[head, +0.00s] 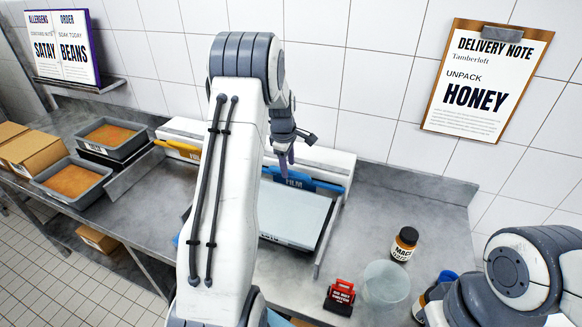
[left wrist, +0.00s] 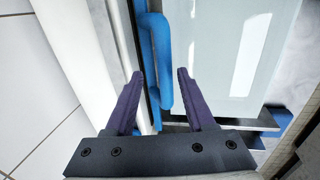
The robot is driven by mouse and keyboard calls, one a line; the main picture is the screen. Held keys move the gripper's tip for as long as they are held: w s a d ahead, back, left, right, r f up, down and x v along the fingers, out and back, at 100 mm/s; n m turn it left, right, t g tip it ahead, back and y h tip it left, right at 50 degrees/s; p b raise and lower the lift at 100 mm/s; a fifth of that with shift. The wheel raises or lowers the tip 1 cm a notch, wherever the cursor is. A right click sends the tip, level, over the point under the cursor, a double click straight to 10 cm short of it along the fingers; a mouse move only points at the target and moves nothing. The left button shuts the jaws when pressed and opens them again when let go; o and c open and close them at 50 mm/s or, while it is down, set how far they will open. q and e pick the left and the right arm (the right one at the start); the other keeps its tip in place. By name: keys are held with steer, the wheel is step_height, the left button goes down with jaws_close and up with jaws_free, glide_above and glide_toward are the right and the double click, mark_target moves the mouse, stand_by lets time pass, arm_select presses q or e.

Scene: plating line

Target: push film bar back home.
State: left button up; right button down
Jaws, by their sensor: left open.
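The blue film bar (head: 318,186), marked FILM, lies along the front of a white dispenser (head: 335,163) against the wall, above a pale sheet (head: 295,214). My left gripper (head: 287,163) hangs over the bar with its fingers pointing down. In the left wrist view a blue handle (left wrist: 161,60) shows ahead of and between the purple fingers of my open left gripper (left wrist: 160,75). I cannot tell whether a finger touches the handle. My left arm hides part of the dispenser. My right arm shows at the lower right, but its gripper is out of view.
A yellow bar (head: 180,148) sits left of my arm. A brown jar (head: 404,244), a clear tub (head: 386,284) and a red-and-black sign (head: 340,297) stand right of the sheet. Grey trays of orange food (head: 74,181) and cardboard boxes (head: 33,150) are at left.

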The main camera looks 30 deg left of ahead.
arm_select(q)
step_height(320, 180, up, 10)
steer(key=s+b, duration=0.1)
steer(key=b, duration=0.1)
steer(key=shift+s+d+f, duration=0.15)
steer(key=shift+s+f, duration=0.1)
steer(key=shift+s, duration=0.15)
